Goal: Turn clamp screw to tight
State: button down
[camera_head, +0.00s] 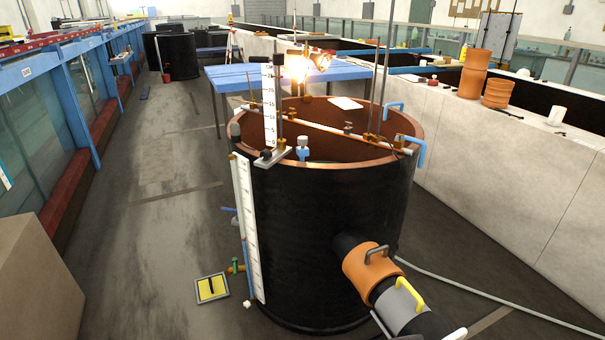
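A black round tank (325,230) with a copper-coloured rim stands in front of me. A bar (330,131) crosses its top and carries upright rods and small fittings. A white scale (269,105) stands upright at the bar's left end, with a small dark knob (266,154) near its foot. I cannot make out my gripper in this view.
A black pipe with an orange collar (362,272) and a grey collar (402,309) juts from the tank toward the lower right. A grey hose (480,290) lies on the floor. A cardboard-coloured box (38,280) stands at left. The aisle floor (165,185) is mostly clear.

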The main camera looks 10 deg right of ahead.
aim_at(301, 141)
jog(key=i+u, duration=0.75)
jog(key=i+l+u, duration=0.15)
jog(key=u, duration=0.25)
jog(key=i+l+u, duration=0.35)
jog(key=k+j, duration=0.05)
